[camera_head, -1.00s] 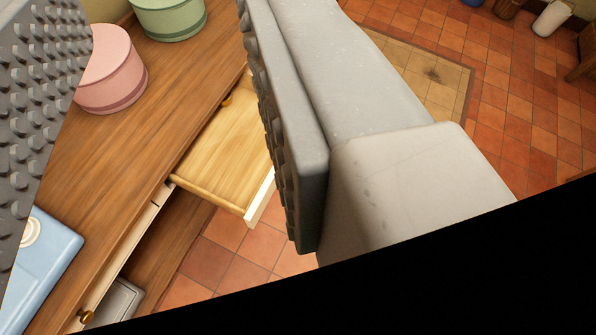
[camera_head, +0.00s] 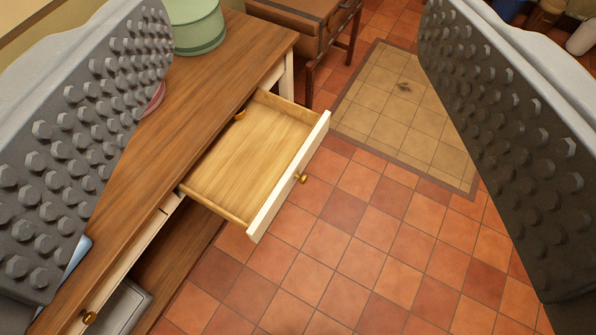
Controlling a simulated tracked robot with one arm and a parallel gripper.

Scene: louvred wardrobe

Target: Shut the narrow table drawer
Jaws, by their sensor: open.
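The narrow table drawer (camera_head: 248,160) stands pulled out from the wooden table (camera_head: 175,100). My gripper (camera_head: 300,170) is open, with one studded finger at the left of the view and the other at the right. The drawer shows between the fingers, and I see no contact with it. The left finger hides part of the tabletop.
A green round box (camera_head: 195,25) and a mostly hidden pink one (camera_head: 155,98) stand on the table. A shut drawer with a brass knob (camera_head: 89,317) is at lower left. A brown wooden piece of furniture (camera_head: 305,22) stands behind. The tiled floor (camera_head: 350,240) before the drawer is clear.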

